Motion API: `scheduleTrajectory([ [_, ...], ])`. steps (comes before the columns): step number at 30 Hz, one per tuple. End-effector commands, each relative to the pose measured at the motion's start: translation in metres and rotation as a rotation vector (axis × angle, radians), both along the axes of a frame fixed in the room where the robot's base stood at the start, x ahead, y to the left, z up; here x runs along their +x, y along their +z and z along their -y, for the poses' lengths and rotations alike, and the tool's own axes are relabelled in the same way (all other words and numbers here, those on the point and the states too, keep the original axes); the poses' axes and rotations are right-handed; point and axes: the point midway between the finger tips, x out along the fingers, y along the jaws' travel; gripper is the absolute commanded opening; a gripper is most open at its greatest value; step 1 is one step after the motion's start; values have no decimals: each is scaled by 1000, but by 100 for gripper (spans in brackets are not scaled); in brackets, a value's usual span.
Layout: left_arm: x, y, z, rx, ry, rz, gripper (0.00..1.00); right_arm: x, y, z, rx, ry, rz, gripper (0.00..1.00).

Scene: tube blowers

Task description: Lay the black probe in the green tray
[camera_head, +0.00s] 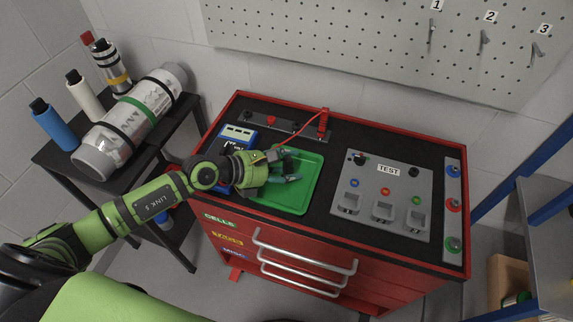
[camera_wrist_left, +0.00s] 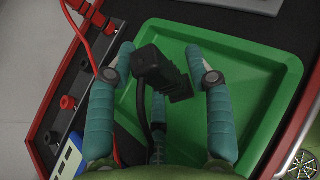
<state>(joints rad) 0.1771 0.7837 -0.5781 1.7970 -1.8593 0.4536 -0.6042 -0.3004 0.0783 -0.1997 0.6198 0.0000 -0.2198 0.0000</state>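The black probe (camera_wrist_left: 160,72) shows in the left wrist view between the two fingers of my left gripper (camera_wrist_left: 160,62), over the floor of the green tray (camera_wrist_left: 258,62). A gap shows between the probe and the right-hand finger; the probe's left end is close to the other finger. The fingers are spread, so the gripper looks open. Whether the probe rests on the tray floor is hard to tell. In the head view my left gripper (camera_head: 286,167) is low over the green tray (camera_head: 310,170), largely hiding the probe. My right gripper is not in view.
A red probe (camera_head: 323,122) stands at the back, its red cable passing near my gripper. A blue meter (camera_head: 238,133) is left of the tray. A grey TEST panel (camera_head: 385,195) is to the right. A pegboard (camera_head: 390,45) hangs behind.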

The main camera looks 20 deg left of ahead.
Motion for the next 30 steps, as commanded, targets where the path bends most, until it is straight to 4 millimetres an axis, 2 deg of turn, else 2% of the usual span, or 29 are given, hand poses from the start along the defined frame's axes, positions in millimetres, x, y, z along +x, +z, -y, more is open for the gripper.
scheduleTrajectory([
  [8, -2, 4, -2, 1, 1, 0, 52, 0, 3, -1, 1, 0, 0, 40],
  [21, -53, 35, -57, 7, 0, -2, 52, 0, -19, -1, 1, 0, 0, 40],
  [30, -71, 51, -77, 1, 1, -2, 52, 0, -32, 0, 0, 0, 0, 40],
])
